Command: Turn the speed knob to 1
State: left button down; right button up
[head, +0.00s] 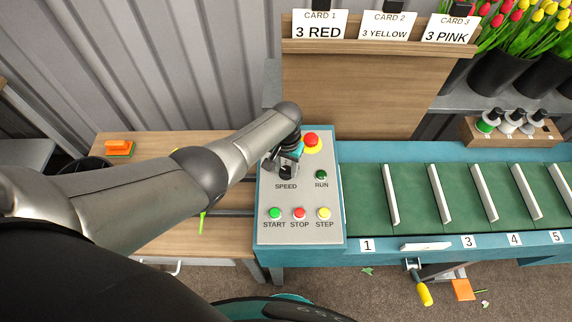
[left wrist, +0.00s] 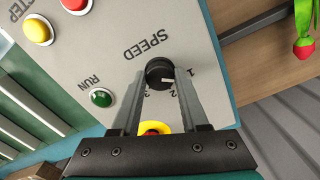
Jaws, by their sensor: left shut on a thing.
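The grey control panel (head: 300,203) stands at the left end of the conveyor. Its black speed knob (left wrist: 158,71) shows in the left wrist view, with the numbers 1, 2 and 3 around it and the word SPEED beside it. A white mark on the knob appears to point towards the 2; a finger partly hides this area. My left gripper (head: 287,170) is over the knob in the head view. In the left wrist view its two fingers (left wrist: 159,76) are shut on the knob from both sides. My right gripper is not in view.
A red stop button on yellow (head: 311,140) is just behind the knob. The green RUN button (head: 321,175) is to its right. START (head: 275,213), STOP (head: 299,213) and STEP (head: 324,213) buttons line the front. The green conveyor (head: 410,195) extends right.

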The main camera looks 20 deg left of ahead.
aim_at(286, 170)
pick_arm(q)
jog(key=shift+n, duration=0.5)
jog(key=shift+c, duration=2.1)
grip_release()
notch_tip(286, 170, up, 6)
jog(key=p, duration=0.3)
jog(key=shift+p, duration=0.3)
notch_tip(286, 170, up, 9)
jog(key=p, duration=0.1)
jog(key=shift+r, duration=0.15)
